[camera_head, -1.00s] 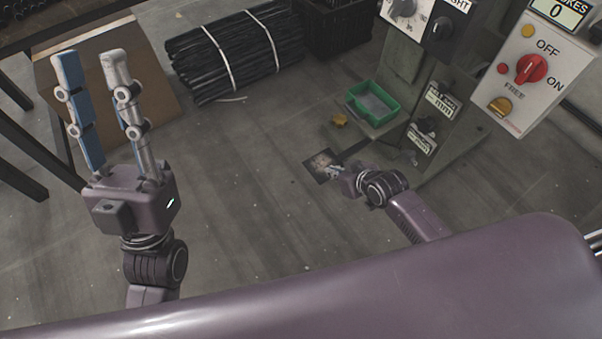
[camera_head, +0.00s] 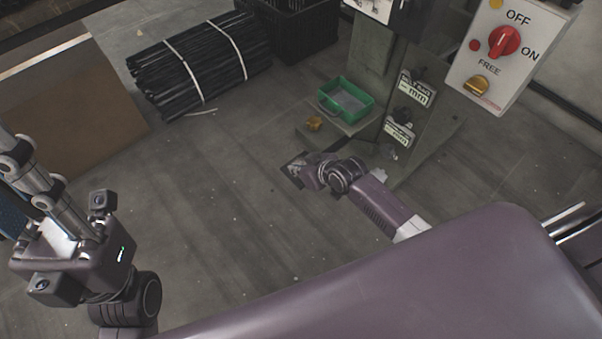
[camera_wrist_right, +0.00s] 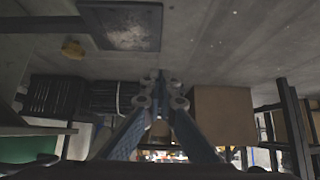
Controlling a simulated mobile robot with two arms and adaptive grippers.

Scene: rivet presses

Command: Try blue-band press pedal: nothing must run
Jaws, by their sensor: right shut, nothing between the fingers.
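A dark floor plate with a worn metallic middle, which looks like the pedal (camera_head: 290,168), lies at the foot of a grey-green press (camera_head: 372,50). The plate shows larger at the top of the right wrist view (camera_wrist_right: 122,27). My right gripper (camera_head: 311,177) is low beside the plate and overlaps its edge in the head view; contact cannot be told. Its fingers meet, empty, in the right wrist view (camera_wrist_right: 160,76). My left gripper (camera_head: 18,178) is at the left edge, its fingertips cut off. I see no blue band. The press's working parts are out of view.
Bundled black rods (camera_head: 200,65) lie behind. Floor at centre is clear.

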